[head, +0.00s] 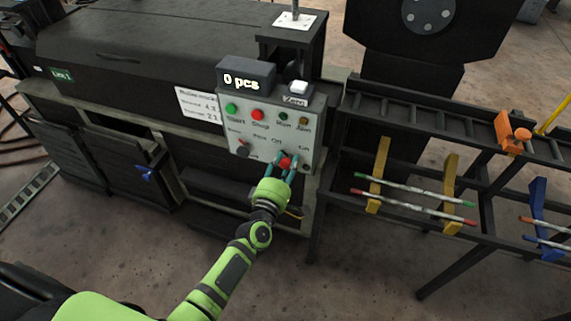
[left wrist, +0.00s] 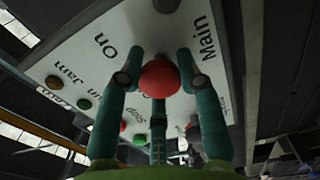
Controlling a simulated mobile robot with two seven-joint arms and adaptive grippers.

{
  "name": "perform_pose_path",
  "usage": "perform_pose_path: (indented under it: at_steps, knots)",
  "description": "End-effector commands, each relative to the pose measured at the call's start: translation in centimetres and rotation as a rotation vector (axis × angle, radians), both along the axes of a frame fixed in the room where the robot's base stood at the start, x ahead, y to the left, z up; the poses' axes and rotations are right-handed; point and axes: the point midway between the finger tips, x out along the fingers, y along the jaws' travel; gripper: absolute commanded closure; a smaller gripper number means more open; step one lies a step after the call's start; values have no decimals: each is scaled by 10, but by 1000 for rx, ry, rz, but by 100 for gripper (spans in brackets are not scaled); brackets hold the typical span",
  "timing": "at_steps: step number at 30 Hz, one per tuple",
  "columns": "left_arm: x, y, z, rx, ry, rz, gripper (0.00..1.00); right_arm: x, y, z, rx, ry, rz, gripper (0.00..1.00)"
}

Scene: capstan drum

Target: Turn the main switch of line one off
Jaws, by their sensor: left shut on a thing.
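The line's control panel (head: 272,127) is a pale box on the front of the dark machine. A red knob (head: 286,162) sits at its lower right, near the lettering for on and off. In the left wrist view the red knob (left wrist: 159,78) shows close up beside the word "Main". My left gripper (head: 283,166) reaches up to the panel, with its teal fingers on both sides of the knob and shut on it. The fingers partly hide the lettering around the knob, and I cannot read the knob's setting. My right gripper is not in view.
A green label that seems to read "Line 1" (head: 61,75) is on the machine's left. The panel also has a green button (head: 231,108), a red button (head: 257,115) and a dark knob (head: 242,150). A rack (head: 425,123) with rods stands close at right.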

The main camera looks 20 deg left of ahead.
Motion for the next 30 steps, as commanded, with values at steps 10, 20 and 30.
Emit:
perform_pose_path:
  at_steps: [10, 20, 30]
  knots:
    - [-1, -6, -3, -9, 9, -11, 97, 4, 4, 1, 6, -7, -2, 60]
    - [0, -3, -1, -5, 3, -5, 40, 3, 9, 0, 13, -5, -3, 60]
    - [-34, -1, -2, -3, 6, -4, 40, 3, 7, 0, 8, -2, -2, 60]
